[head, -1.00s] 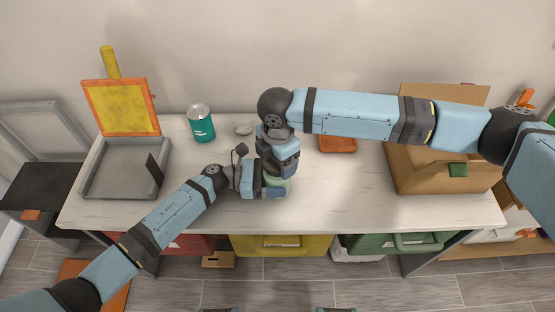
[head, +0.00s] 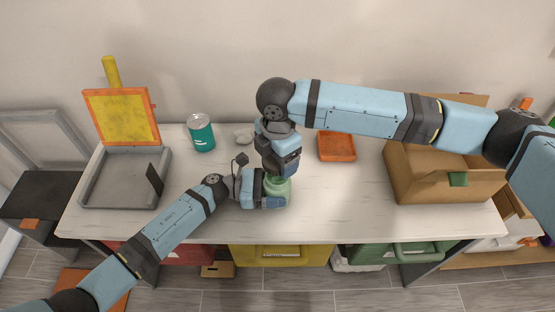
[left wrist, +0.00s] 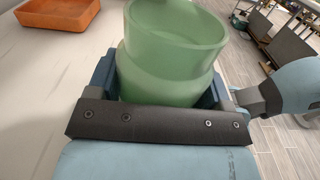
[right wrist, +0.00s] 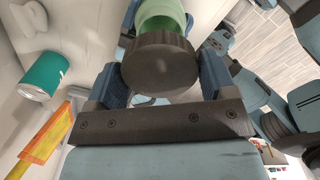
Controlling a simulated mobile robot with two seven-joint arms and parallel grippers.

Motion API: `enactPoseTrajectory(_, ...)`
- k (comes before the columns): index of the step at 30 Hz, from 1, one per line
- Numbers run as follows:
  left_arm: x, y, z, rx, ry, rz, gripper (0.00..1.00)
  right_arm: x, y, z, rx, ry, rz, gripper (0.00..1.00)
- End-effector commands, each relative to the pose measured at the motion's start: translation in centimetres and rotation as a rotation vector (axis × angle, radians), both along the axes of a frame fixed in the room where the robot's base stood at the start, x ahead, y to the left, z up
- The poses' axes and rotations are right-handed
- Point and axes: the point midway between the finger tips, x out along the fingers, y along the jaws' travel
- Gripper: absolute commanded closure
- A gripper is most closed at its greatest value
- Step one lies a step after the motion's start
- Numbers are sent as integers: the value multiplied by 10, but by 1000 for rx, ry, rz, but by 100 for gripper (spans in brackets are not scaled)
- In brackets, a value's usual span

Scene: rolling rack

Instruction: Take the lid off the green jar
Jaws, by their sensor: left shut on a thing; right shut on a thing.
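The green jar (head: 279,187) stands upright on the table, partly hidden by my grippers in the head view. My left gripper (head: 270,197) is shut around its body. In the left wrist view the jar (left wrist: 172,60) shows an open, uncovered mouth. My right gripper (head: 283,168) is above the jar, shut on the dark grey round lid (right wrist: 160,65). In the right wrist view, part of the green jar (right wrist: 161,13) shows beyond the lid. The lid is apart from the jar's mouth and cannot be made out in the head view.
A teal can (head: 200,133) and a small pale object (head: 243,136) stand left of my grippers. An orange tray (head: 337,147) and a cardboard box (head: 440,185) are to the right. A grey tray with a yellow panel (head: 122,180) is at the left. The front right table area is clear.

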Motion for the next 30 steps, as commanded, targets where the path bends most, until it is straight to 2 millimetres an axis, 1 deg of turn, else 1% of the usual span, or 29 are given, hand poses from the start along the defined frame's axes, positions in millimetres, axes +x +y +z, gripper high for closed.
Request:
enactPoseTrajectory(1,0,0,0,0,0,0,93,0,0,0,0,0,0,51)
enactPoseTrajectory(2,0,0,0,0,0,0,25,0,0,0,0,0,0,51)
enactPoseTrajectory(3,0,0,0,0,0,0,15,0,0,0,0,0,0,51)
enactPoseTrajectory(5,0,0,0,0,0,0,2,0,0,0,0,0,0,51)
enactPoseTrajectory(6,0,0,0,0,0,0,0,0,0,0,0,0,0,51)
enactPoseTrajectory(11,0,0,0,0,0,0,0,0,0,-1,0,0,0,51)
enactPoseTrajectory(14,0,5,-1,1,0,1,0,0,0,-1,0,0,0,51)
enactPoseTrajectory(17,0,17,-2,3,0,1,0,0,0,-3,0,0,0,51)
enactPoseTrajectory(24,0,58,-2,3,0,0,0,0,0,-7,0,0,0,51)
enactPoseTrajectory(27,0,68,-1,1,0,0,0,0,0,-8,0,0,0,51)
enactPoseTrajectory(30,0,74,0,1,0,0,0,0,0,-8,0,0,0,51)
